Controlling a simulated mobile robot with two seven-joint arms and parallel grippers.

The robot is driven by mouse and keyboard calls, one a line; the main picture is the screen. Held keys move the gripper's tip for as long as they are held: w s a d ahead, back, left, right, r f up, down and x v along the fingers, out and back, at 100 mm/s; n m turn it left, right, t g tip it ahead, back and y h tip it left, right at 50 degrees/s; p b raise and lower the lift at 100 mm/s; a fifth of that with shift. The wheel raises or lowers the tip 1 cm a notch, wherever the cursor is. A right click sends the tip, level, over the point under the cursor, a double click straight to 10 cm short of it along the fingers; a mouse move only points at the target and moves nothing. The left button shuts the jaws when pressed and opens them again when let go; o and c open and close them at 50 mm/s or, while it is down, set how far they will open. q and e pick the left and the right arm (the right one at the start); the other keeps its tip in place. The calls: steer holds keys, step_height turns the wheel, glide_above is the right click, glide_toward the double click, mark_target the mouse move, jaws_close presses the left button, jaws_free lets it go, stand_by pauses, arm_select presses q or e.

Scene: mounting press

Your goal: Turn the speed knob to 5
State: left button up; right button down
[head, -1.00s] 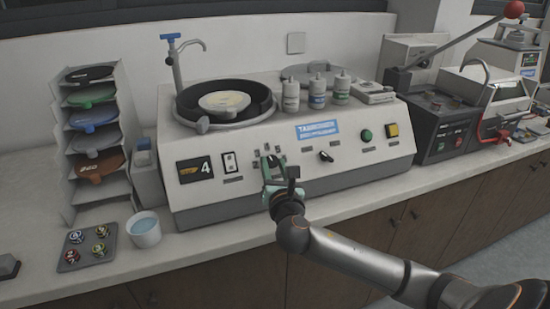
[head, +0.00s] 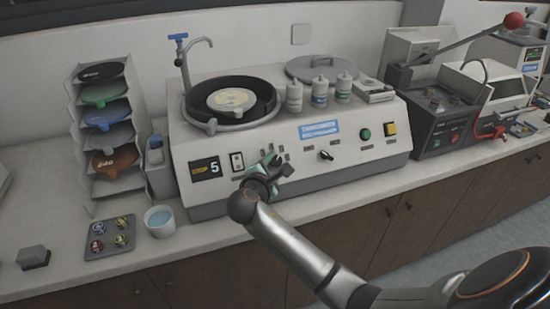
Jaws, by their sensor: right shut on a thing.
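The grinder-polisher (head: 340,165) stands on the counter with a sloped front panel. Its small black display (head: 206,168) reads 5. My right gripper (head: 272,161) is at the panel, right of the display and the white rocker switch (head: 237,161). It is shut on the speed knob, which the fingers and wrist hide. Printed marks on the panel show just above the fingers. My left gripper is not in view.
A black selector (head: 326,155), a green button (head: 364,133) and a yellow-framed switch (head: 390,129) sit further right on the panel. A cup of water (head: 159,222) and a tray of small mounts (head: 109,238) stand at the left. The counter's front strip is clear.

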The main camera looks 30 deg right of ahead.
steer(key=shift+m+g, duration=0.6)
steer(key=shift+m, duration=0.3)
steer(key=shift+c, duration=2.2)
jaws_free()
steer(key=shift+r, duration=0.1)
